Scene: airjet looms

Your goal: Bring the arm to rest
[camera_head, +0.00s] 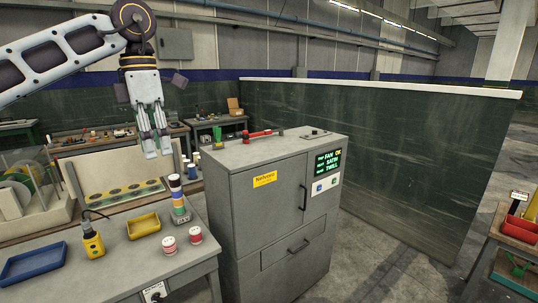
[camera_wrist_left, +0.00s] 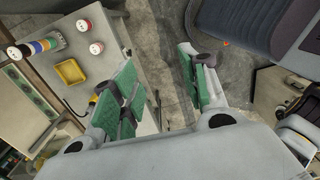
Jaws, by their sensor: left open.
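My left arm (camera_head: 60,58) comes in from the upper left of the head view, raised above the workbench. My left gripper (camera_head: 157,150) points down with its two fingers apart and nothing between them. In the left wrist view the same gripper (camera_wrist_left: 158,60) shows green finger pads spread apart, with bare floor between them. It touches nothing that I can see. My right gripper is not in view.
A workbench (camera_head: 90,270) holds a blue tray (camera_head: 33,263), a yellow tray (camera_head: 144,225), a yellow device (camera_head: 93,244) and spools (camera_head: 168,245). A grey cabinet (camera_head: 250,215) stands right of it, before a dark partition (camera_head: 400,160). Another bench (camera_head: 480,255) is at far right.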

